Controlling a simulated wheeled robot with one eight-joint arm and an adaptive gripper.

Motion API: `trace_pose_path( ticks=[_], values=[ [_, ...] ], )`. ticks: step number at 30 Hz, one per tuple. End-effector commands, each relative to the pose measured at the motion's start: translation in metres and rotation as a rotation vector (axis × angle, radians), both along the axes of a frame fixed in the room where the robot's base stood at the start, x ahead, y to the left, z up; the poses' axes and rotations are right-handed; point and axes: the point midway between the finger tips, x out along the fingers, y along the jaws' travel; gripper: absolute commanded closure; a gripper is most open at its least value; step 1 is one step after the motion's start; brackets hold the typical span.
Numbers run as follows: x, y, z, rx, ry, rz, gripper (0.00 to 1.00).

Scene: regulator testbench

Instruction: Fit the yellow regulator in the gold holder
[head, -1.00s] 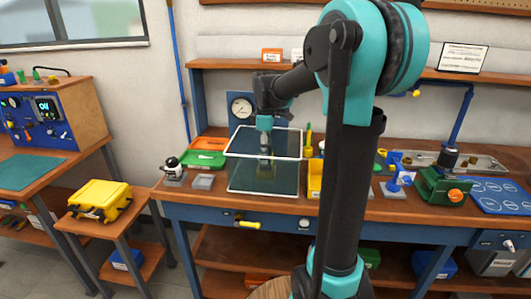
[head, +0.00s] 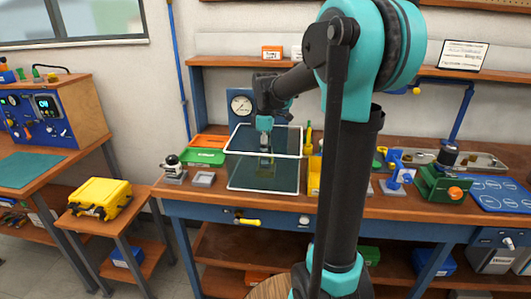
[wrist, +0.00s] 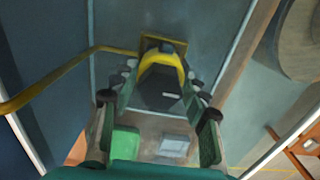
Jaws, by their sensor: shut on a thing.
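My gripper (head: 265,150) is at the bench behind tinted clear panels, pointing down. In the wrist view its two fingers (wrist: 158,88) are closed on the sides of the yellow regulator (wrist: 166,58), a yellow body with a dark block. A gold rim (wrist: 150,40), which looks like the gold holder, shows just beyond the regulator's far end. The regulator overlaps the rim in the picture. I cannot tell whether it is seated in the holder or above it. In the head view, the panels and fingers make this spot hard to read.
White-edged clear panels (head: 262,174) stand close around the gripper. A yellow bar (wrist: 60,72) crosses at left in the wrist view. A green tray (head: 204,157) and a small grey box (head: 203,179) lie left. A yellow bin (head: 314,178) stands right. A gauge (head: 241,105) is behind.

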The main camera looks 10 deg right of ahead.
Motion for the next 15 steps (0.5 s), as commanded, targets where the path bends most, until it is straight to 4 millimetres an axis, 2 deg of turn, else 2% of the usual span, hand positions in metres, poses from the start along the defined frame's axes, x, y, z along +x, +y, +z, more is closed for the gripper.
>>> trace_pose_path(
  ticks=[15],
  values=[
    [0.0,0.0,-0.0076,0.0,0.0,0.0,1.0]
  ],
)
